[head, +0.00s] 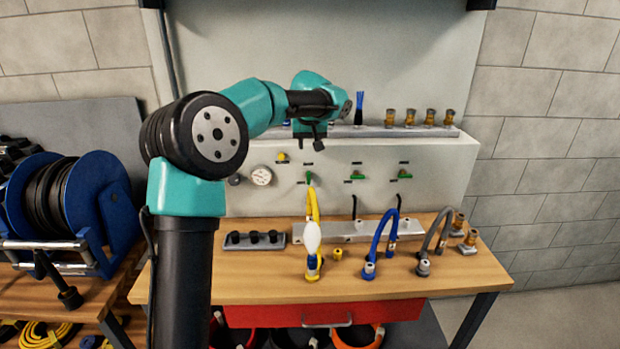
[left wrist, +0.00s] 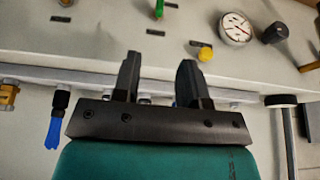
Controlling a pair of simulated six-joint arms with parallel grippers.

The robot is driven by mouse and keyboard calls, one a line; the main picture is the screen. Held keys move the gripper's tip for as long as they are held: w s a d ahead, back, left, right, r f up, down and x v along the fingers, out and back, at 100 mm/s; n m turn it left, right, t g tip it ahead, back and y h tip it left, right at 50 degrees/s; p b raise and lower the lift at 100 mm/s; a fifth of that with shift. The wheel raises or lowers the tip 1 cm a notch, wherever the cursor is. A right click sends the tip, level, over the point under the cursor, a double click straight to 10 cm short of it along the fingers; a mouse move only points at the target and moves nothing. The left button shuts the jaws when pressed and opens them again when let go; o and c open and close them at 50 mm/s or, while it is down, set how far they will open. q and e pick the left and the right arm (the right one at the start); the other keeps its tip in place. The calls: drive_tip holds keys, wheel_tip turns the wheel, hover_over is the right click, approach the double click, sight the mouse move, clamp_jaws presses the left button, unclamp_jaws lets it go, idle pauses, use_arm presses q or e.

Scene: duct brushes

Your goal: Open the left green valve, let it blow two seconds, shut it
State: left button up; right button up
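The left green valve (head: 309,177) is on the pale panel. Its small handle looks more upright than the handles of the middle green valve (head: 356,176) and the right green valve (head: 404,174). My left gripper (head: 318,144) hangs above the left valve, apart from it. In the left wrist view my left gripper (left wrist: 158,72) has its two fingers spread with nothing between them. Part of the left green valve (left wrist: 159,8) shows there near the top edge, beyond the fingertips. My right gripper is out of view.
A gauge (head: 261,176) and a yellow knob (head: 282,157) sit left of the valve. A shelf (head: 375,131) with brass fittings and a blue brush (head: 359,108) runs above. Blue (head: 378,240) and grey (head: 433,245) hoses stand on the bench. The bench front is clear.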

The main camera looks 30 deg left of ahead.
sight(309, 173)
use_arm(q)
drive_tip(key=x, duration=1.7)
drive_tip(key=shift+d, duration=0.2)
drive_tip(key=shift+c, duration=0.2)
clamp_jaws()
